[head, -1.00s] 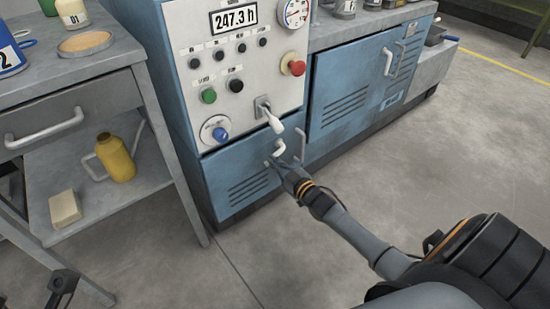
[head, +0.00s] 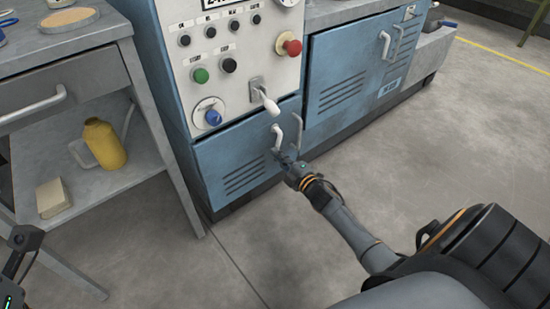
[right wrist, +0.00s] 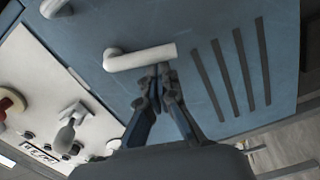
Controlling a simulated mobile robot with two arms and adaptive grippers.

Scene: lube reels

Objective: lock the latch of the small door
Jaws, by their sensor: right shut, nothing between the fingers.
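The small door (head: 235,169) is the blue vented panel below the control face; it looks closed. Its white latch lever (head: 277,135) points down the door, across the line of the vent slots. In the right wrist view the latch lever (right wrist: 148,57) is L-shaped, its bent end at the left. My left gripper (head: 22,243) is partly cut off at the left edge.
A grey pull handle (head: 297,130) stands just right of the latch. A white switch lever (head: 268,102) juts out above. A larger blue door (head: 350,75) is to the right. A table with a yellow bottle (head: 105,144) stands left. Floor in front is clear.

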